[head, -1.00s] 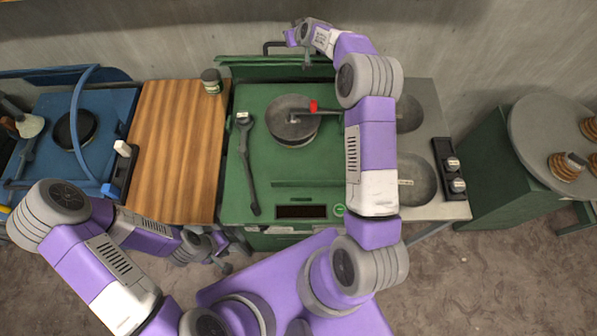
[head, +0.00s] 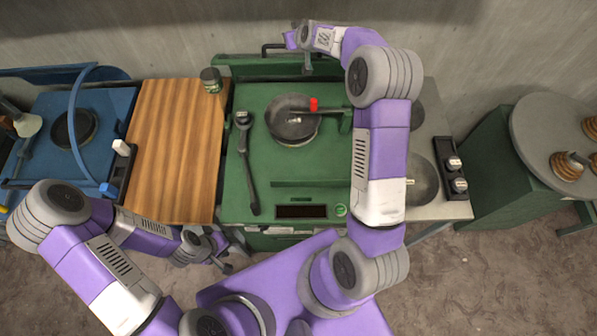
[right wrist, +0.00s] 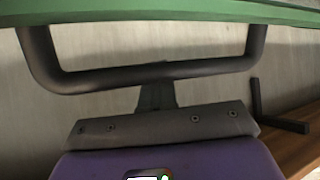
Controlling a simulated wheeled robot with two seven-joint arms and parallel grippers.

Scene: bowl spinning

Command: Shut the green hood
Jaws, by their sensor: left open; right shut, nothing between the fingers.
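The green hood (head: 240,68) stands raised at the back of the green cooking station, seen almost edge-on in the head view. Its dark bar handle (head: 273,45) sticks out behind its top edge. In the right wrist view the hood's green edge (right wrist: 160,12) runs across the top, with the handle (right wrist: 150,76) below it. My right gripper (right wrist: 157,92) is shut and empty, its fingers at the middle of the handle bar; I cannot tell whether they touch it. My left gripper (head: 226,256) is open and empty, low in front of the station.
A pan (head: 290,122) and a long dark utensil (head: 249,165) lie on the green station top (head: 310,165). A jar (head: 211,80) stands on the wooden counter (head: 175,150) to the left. A blue station (head: 105,130) is farther left. A grey sink unit (head: 440,205) is at right.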

